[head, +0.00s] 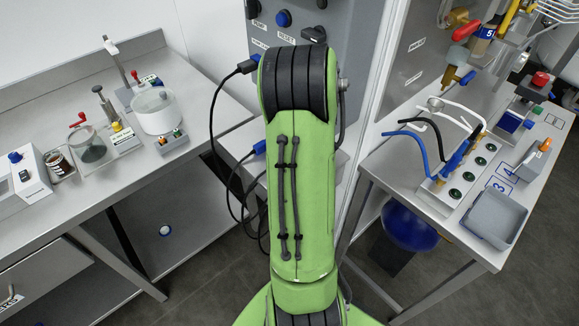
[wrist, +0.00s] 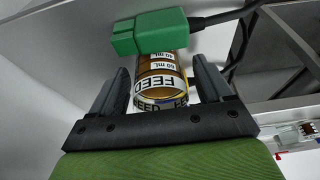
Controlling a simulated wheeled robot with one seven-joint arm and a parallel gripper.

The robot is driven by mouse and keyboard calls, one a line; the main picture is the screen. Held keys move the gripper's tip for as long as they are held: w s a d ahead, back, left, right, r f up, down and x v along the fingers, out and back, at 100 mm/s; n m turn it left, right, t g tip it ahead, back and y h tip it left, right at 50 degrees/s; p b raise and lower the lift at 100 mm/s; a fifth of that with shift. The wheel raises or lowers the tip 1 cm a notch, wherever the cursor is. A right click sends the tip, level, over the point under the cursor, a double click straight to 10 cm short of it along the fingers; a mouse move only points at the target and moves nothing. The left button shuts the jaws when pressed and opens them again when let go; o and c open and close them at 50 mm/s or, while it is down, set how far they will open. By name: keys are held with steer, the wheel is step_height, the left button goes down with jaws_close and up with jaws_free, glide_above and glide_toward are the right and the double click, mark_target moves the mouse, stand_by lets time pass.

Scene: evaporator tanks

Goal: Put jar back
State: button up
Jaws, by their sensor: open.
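My gripper (wrist: 162,74) is open, with one dark finger on each side of the jar. A gap shows between the jar and each finger. A green block (wrist: 150,33) with a black cable covers the jar's far end in the picture; I cannot tell whether they touch. In the head view my green arm fills the middle, and neither my gripper nor this jar can be made out.
The left bench (head: 195,95) carries a white round vessel (head: 157,111), a glass jar (head: 88,146) and a small dark-filled jar (head: 58,165). The right bench (head: 385,160) carries a grey tray (head: 494,218), hoses and valves. A grey panel (head: 350,50) stands behind my arm.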

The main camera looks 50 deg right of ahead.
steer(key=c, duration=1.3)
steer(key=shift+a+r, duration=0.1)
steer(key=shift+r, duration=0.25)
step_height(320, 180, up, 7)
steer(key=p, duration=0.2)
steer(key=w+a, duration=0.2)
steer(key=a, duration=0.7)
steer(key=w+a, duration=0.2)
steer(key=a, duration=0.8)
steer(key=shift+w+a+f, duration=0.15)
steer(key=shift+w+f, duration=0.05)
steer(key=shift+f, duration=0.15)
